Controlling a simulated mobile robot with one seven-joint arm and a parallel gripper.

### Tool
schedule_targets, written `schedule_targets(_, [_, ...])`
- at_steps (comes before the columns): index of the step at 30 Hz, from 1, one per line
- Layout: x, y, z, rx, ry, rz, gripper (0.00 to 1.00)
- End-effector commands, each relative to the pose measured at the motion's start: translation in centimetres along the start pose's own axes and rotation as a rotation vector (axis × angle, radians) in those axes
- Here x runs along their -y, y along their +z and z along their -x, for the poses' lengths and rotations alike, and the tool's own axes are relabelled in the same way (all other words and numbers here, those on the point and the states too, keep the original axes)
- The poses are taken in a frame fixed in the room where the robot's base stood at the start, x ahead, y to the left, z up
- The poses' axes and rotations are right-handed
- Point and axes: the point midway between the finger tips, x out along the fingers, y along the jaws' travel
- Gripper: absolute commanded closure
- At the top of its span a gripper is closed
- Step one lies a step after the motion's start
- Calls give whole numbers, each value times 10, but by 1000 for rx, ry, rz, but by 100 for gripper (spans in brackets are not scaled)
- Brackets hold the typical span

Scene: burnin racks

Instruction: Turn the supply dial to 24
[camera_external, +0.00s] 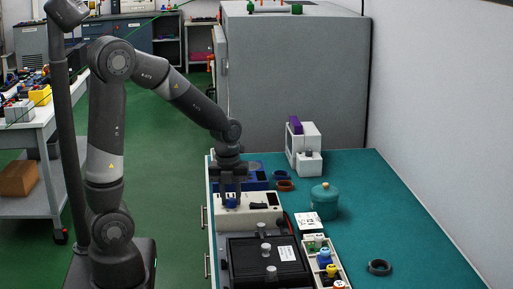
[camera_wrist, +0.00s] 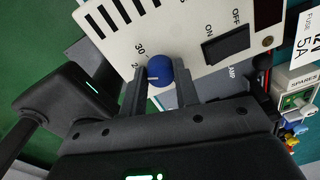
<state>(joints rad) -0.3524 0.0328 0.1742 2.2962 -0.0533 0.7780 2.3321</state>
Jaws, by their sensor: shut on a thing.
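The supply (camera_external: 262,216) is a cream box with a dark rocker switch on the green bench. Its panel (camera_wrist: 190,38) shows in the wrist view with vents, the switch marked ON and OFF, and the round blue dial (camera_wrist: 160,69). The dial's white mark points left, toward a partly hidden number starting with 2, below the printed 30. My gripper (camera_wrist: 159,74) is shut on the dial, one finger at each side. In the external view my gripper (camera_external: 230,196) reaches down to the dial, of which a little blue shows. The fingers hide the other scale numbers.
A black panel (camera_external: 262,262) lies in front of the supply, and a blue unit (camera_external: 259,180) is behind it. A teal pot (camera_external: 324,202) and a fuse label (camera_external: 308,220) are to the right. The bench's right side is mostly clear.

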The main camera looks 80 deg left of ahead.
Motion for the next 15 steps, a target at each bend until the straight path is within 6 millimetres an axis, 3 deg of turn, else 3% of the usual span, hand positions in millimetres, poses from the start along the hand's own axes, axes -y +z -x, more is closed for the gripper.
schedule_targets(6, [1, 1, 1, 2, -2, 1, 95])
schedule_targets(7, [1, 1, 1, 2, -2, 1, 71])
schedule_targets(15, [0, 0, 0, 1, -1, 2, 50])
